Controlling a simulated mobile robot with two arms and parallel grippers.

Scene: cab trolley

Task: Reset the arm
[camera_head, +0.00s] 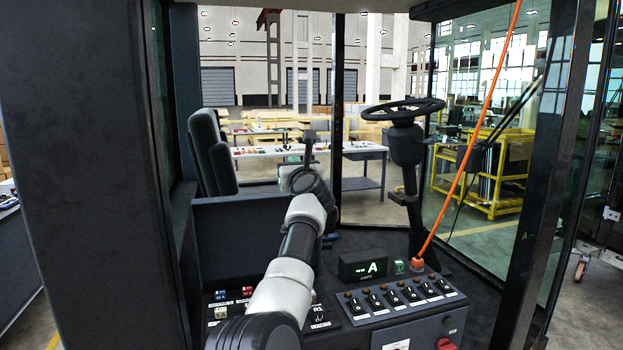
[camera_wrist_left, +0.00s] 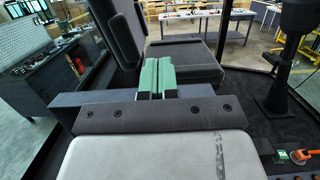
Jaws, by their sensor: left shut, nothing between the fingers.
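My left arm reaches forward into the cab from the bottom of the head view. Its gripper (camera_head: 309,142) is up near the seat and partly hidden behind my wrist. In the left wrist view, its two green fingers (camera_wrist_left: 157,78) are together with nothing between them, in front of the dark seat (camera_wrist_left: 185,58). The seat backrest (camera_head: 212,152) stands to the left of the gripper in the head view. My right gripper is not in view.
Below my arm is a control panel (camera_head: 408,300) with a row of switches, a small display (camera_head: 363,266) and a red knob (camera_head: 446,344). A steering wheel (camera_head: 403,109) stands to the right. An orange cable (camera_head: 468,150) hangs down to the panel. Dark cab pillars (camera_head: 100,170) frame the opening.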

